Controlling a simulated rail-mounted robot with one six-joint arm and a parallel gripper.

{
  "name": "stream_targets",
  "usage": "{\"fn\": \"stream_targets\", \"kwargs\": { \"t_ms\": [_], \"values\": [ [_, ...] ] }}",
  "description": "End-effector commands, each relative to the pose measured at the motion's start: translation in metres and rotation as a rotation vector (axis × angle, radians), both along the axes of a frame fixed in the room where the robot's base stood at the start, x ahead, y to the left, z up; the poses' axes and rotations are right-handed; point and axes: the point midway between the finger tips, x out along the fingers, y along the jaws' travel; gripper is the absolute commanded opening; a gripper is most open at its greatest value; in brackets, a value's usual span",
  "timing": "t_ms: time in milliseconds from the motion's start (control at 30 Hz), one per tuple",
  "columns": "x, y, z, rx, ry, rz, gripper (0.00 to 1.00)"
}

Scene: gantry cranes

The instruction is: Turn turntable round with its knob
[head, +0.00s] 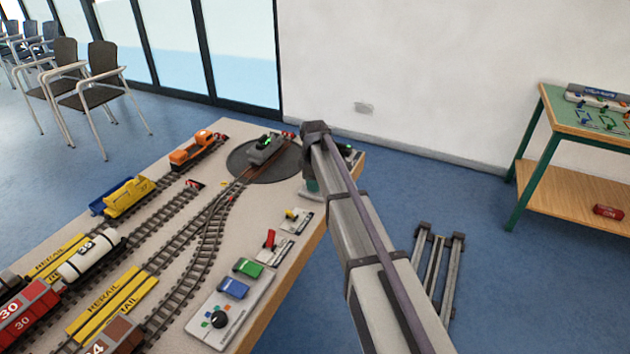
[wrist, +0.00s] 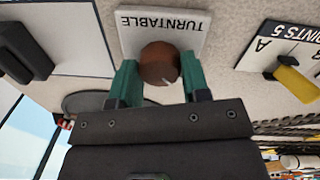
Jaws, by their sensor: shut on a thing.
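The turntable (head: 240,161) is a dark round disc at the far end of the layout table in the head view. A grey wagon or engine (head: 265,150) with a green part stands on its track. The brown round knob (wrist: 158,62) sits on a white plate marked TURNTABLE (wrist: 190,22) in the wrist view. My gripper (wrist: 160,76) is shut on the knob, with one green finger on each side. A pale mark shows near the knob's lower edge. In the head view my arm hides the knob.
A points plate with a yellow lever (wrist: 292,82) lies right of the knob in the wrist view; a dark control (wrist: 25,50) is at left. Red and yellow levers, a switch panel (head: 228,311), tracks and several wagons cover the table (head: 165,158). A green-framed table (head: 530,125) stands right.

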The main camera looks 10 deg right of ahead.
Motion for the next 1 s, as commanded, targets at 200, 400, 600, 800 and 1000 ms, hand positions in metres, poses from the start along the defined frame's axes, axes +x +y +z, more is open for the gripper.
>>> {"fn": "stream_targets", "kwargs": {
  "t_ms": [200,400,600,800,1000],
  "values": [
    [0.0000,0.0001,-0.0001,0.000,0.000,-0.023,0.19],
    [0.0002,0.0002,-0.0001,-0.001,-0.001,-0.104,0.19],
    [0.0004,0.0006,-0.0001,0.000,-0.001,-0.249,0.19],
    [0.0006,0.0009,-0.0001,0.001,-0.001,-0.436,0.19],
    [0.0007,0.0010,-0.0001,0.000,0.000,-0.626,0.19]
  ]
}}
